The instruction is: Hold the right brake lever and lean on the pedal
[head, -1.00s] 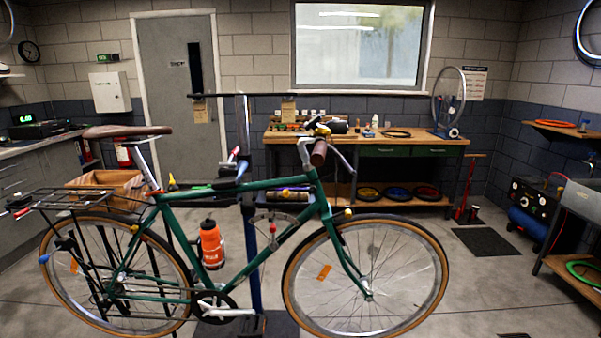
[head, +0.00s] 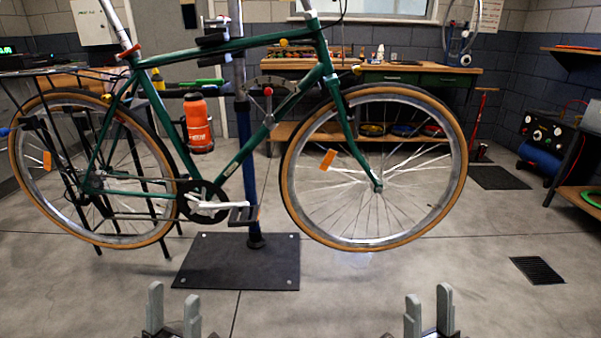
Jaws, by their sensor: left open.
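The green bike (head: 262,130) is clamped on a stand, both wheels off the floor. Its pedal (head: 243,214) hangs low at the front of the white crank (head: 207,206), just above the stand's dark base plate. The handlebar and the right brake lever are cut off by the top edge, so I cannot see the lever. My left gripper (head: 174,312) is at the bottom left, fingers apart and empty. My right gripper (head: 428,310) is at the bottom right, fingers apart and empty. Both are well apart from the bike.
The blue stand post (head: 245,160) rises from a dark base plate (head: 237,276). A workbench (head: 410,76) stands behind, and a compressor (head: 540,145) at the right.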

